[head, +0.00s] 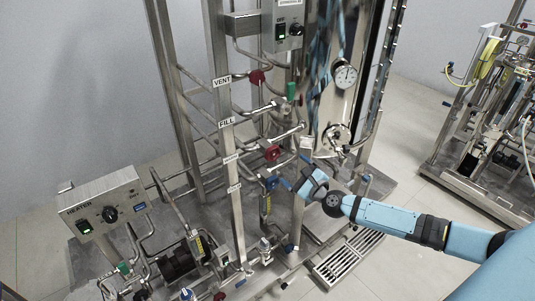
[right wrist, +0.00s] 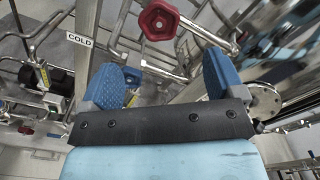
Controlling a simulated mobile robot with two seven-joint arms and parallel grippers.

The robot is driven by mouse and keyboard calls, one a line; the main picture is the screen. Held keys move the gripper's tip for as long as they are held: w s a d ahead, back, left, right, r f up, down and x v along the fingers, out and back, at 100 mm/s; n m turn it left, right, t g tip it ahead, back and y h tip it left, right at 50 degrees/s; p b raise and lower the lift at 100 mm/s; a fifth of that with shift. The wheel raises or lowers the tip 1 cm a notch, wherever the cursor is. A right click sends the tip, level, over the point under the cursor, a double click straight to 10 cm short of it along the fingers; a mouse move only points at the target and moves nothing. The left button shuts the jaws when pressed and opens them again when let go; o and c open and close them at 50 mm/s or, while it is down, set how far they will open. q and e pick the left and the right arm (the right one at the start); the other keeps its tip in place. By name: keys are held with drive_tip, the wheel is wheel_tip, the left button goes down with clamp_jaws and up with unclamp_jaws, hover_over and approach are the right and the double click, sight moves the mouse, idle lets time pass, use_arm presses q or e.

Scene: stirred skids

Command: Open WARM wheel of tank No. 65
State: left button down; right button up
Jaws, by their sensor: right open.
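A red handwheel (head: 272,153) sits on the pipework beside the third label (head: 231,158) on the post; that label is too small to read. What looks like the same red wheel shows in the right wrist view (right wrist: 158,19), beyond my fingertips near the top edge. My right gripper (head: 284,184) is open and empty, below and a little right of the wheel, apart from it. Its two blue fingers (right wrist: 161,77) stand wide apart in the right wrist view. The shiny tank (head: 340,110) stands behind; no number is readable. My left gripper is not in view.
Labels VENT (head: 222,81) and FILL (head: 226,122) are higher on the post, with another dark red wheel (head: 257,77). A COLD label (right wrist: 78,40) shows in the right wrist view. A heater box (head: 103,203) stands left. Steel posts and pipes crowd the gripper.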

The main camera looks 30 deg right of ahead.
sight(274, 155)
drive_tip(key=w, duration=0.7)
drive_tip(key=w+a+b, duration=0.1)
drive_tip(key=w, duration=0.3)
drive_tip(key=shift+w, duration=0.2)
drive_tip(key=c, duration=0.9)
